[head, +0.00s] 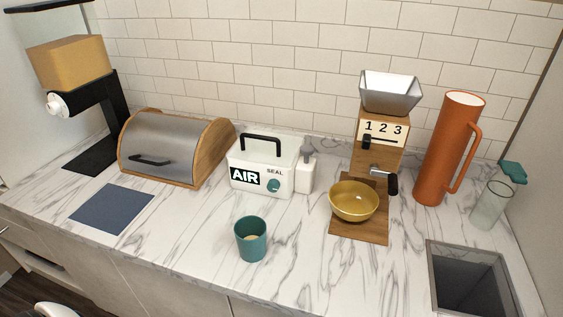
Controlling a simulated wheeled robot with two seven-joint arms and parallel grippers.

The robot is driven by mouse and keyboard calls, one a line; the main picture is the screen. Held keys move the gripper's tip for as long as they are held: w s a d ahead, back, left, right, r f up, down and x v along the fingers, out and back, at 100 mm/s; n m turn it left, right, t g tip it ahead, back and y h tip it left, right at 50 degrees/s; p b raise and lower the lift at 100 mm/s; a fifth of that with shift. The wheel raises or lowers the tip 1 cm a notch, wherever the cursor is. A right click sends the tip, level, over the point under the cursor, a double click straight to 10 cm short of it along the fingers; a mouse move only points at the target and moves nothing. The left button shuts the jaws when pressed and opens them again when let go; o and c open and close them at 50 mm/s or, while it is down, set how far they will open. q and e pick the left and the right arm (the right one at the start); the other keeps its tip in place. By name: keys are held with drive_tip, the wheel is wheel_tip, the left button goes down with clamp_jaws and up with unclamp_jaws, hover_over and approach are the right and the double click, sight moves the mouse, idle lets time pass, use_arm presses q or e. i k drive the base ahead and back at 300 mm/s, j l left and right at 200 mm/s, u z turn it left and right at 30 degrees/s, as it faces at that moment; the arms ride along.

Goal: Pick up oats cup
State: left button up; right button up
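A teal cup (250,243) stands upright on the marble counter, near its front edge and left of the yellow bowl. Neither of my grippers can be made out in the head view.
A yellow bowl (354,202) sits on the wooden mill stand (361,233) to the right. An orange pitcher (445,150), glass jar (489,206), sink (470,280), bread box (170,145) and blue mat (112,208) are around. Counter (190,225) left of the cup is clear.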

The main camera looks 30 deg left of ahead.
sight(250, 231)
drive_tip(key=u, duration=1.15)
